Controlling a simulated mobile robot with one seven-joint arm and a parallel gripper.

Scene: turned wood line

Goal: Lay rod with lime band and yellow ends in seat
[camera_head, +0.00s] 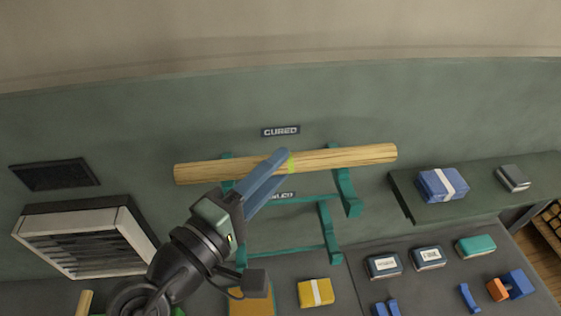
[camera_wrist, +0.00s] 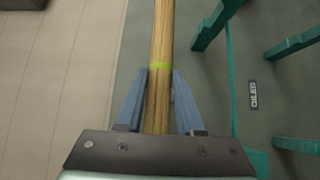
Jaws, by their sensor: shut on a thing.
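A long pale wooden rod (camera_head: 345,157) with a lime band (camera_head: 291,163) near its middle lies nearly level across the head view. My gripper (camera_head: 282,158) is shut on it close beside the band. The wrist view shows the rod (camera_wrist: 163,30) between the blue fingers, with the band (camera_wrist: 159,65) at the fingertips. I cannot clearly tell the colour of its ends. A teal rack (camera_head: 346,190) with upper and lower arms is by the wall; the rod crosses in front of its upper arms. Whether it touches them is unclear. My arm hides part of the rack's left side.
A "CURED" label (camera_head: 281,131) is on the wall above the rod; an "OILED" label (camera_wrist: 254,95) is lower, partly hidden in the head view. A shelf (camera_head: 480,188) at right holds a blue box (camera_head: 442,184). A yellow box (camera_head: 315,292) and several small items occupy the bench.

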